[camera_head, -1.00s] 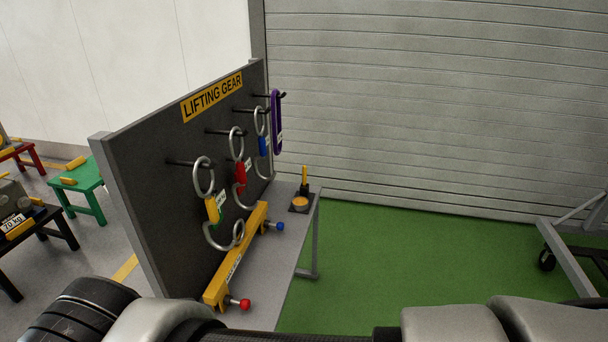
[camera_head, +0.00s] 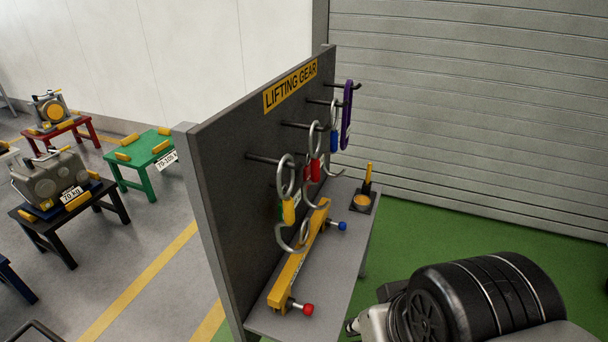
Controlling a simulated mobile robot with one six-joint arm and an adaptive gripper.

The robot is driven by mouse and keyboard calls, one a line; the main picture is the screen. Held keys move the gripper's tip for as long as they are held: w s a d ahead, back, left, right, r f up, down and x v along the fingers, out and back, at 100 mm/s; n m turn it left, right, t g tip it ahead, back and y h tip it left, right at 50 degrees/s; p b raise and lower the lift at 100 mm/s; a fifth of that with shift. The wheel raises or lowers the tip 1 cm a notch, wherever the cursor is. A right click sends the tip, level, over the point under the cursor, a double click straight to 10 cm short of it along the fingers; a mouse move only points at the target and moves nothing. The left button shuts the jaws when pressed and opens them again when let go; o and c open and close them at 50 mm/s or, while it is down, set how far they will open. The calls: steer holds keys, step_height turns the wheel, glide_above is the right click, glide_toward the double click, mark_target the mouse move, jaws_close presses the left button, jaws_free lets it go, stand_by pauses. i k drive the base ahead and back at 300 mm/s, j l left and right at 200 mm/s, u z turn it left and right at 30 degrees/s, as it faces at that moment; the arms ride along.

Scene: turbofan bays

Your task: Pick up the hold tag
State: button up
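I cannot make out a hold tag in this view. Small white labels there are too small to read. Part of my arm fills the lower right, in front of the green floor. My gripper's fingers do not show.
A grey bench (camera_head: 335,265) at the board's foot holds a yellow beam (camera_head: 299,258) and a small black holder (camera_head: 363,201). Grey floor between the stands and board is open.

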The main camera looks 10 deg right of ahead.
mark_target(307, 169)
steer(key=i+l+u, duration=0.2)
steer(key=i+l, duration=0.15)
steer(key=i+l+u, duration=0.4)
steer(key=i+l, duration=0.2)
steer(key=l, duration=0.2)
steer(key=i+l+u, duration=0.2)
steer(key=l, duration=0.25)
